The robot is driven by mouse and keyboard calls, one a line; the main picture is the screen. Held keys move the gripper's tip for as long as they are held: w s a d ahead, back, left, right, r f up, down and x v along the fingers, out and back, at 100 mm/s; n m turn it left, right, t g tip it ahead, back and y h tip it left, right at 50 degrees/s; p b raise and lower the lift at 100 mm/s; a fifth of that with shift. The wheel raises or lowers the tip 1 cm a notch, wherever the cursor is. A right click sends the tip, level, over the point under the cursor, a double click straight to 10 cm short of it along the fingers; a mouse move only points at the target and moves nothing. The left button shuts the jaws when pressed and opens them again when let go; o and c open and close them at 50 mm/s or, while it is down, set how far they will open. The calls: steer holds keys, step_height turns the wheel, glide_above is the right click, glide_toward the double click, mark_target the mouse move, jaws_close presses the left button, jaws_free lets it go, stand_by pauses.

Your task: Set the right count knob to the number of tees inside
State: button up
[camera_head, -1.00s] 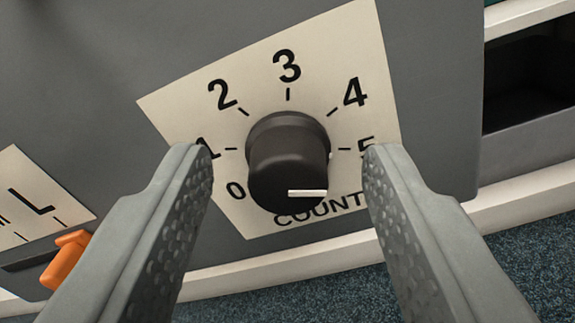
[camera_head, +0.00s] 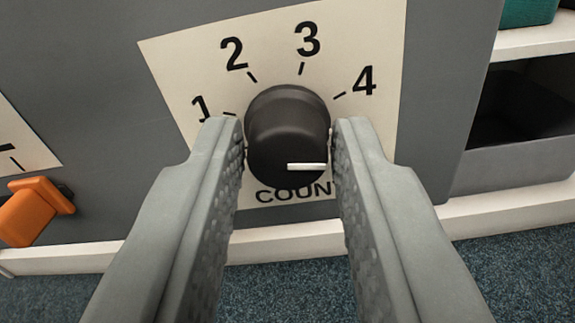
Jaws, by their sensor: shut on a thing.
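The count knob (camera_head: 287,130) is black, with a white pointer line on its front face. It sits on a cream dial plate (camera_head: 180,75) marked COUNT, on a grey panel. The numbers 1 to 4 show; 0 and 5 are hidden behind my fingers. The pointer line aims right in the picture, below the 4, seemingly between 4 and the hidden 5. My gripper (camera_head: 287,140) is shut on the knob, one finger on each side. No tees are in view.
An orange lever (camera_head: 35,210) sits in a slot at the left, beside another cream label (camera_head: 25,140). At the right are a dark open bay (camera_head: 525,105) and a teal object (camera_head: 528,12) on a pale ledge. Blue speckled floor (camera_head: 500,265) lies below.

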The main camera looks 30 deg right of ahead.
steer(key=n, duration=0.4)
steer(key=shift+n, duration=0.3)
steer(key=n, duration=0.3)
steer(key=shift+w+a+n, duration=0.1)
steer(key=shift+n, duration=0.2)
steer(key=n, duration=0.3)
steer(key=shift+f+n, duration=0.1)
steer(key=shift+n, duration=1.9)
steer(key=o, duration=1)
steer(key=shift+a, duration=0.1)
steer(key=shift+c, duration=0.2)
